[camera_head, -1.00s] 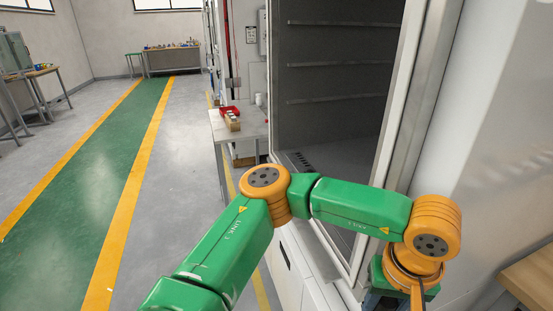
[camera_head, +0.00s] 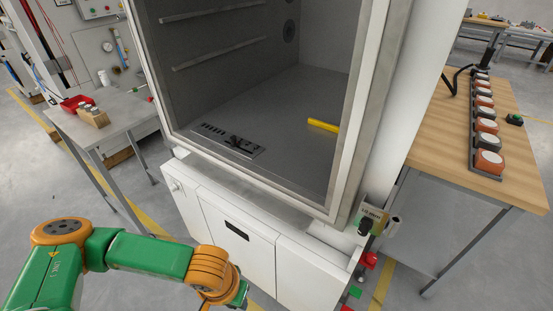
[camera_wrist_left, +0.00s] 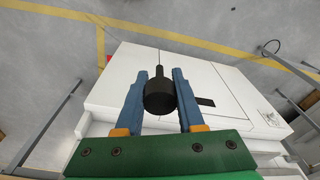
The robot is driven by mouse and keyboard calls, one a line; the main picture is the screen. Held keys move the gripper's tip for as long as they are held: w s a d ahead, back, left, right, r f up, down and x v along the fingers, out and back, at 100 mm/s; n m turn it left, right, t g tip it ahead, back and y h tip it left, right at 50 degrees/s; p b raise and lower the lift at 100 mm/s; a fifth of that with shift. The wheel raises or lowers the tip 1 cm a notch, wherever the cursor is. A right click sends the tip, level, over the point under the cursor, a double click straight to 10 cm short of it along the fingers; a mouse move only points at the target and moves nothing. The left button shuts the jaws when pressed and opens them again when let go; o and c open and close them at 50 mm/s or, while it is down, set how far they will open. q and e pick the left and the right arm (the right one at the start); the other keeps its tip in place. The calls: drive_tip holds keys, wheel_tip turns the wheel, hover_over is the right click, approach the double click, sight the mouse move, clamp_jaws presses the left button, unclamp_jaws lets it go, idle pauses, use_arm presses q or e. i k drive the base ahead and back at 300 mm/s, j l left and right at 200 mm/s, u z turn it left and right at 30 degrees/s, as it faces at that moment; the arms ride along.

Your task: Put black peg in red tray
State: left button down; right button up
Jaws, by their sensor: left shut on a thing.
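My left gripper (camera_wrist_left: 160,76) is shut on the black peg (camera_wrist_left: 158,97) in the left wrist view. The peg has a wide round body and a thinner stem, between the two blue fingers. In the head view my left arm comes in at the lower left, and its fingers and the peg cannot be made out. The red tray (camera_head: 73,103) is small and sits on a grey table at the left of the head view, well apart from my left gripper. My right gripper is not in view.
A wooden block with pale tops (camera_head: 93,117) stands beside the red tray on the grey table (camera_head: 122,118). The open test chamber (camera_head: 270,105) fills the middle, with a yellow bar (camera_head: 323,125) inside. A wooden table (camera_head: 500,150) with a row of round-topped units stands at right.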

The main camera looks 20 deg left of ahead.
sight(76, 105)
drive_tip(key=j+z, duration=0.15)
drive_tip(key=j, duration=1.45)
drive_tip(key=j+z, duration=0.15)
drive_tip(key=j, duration=1.4)
drive_tip(key=j+z, duration=0.15)
drive_tip(key=j, duration=1.45)
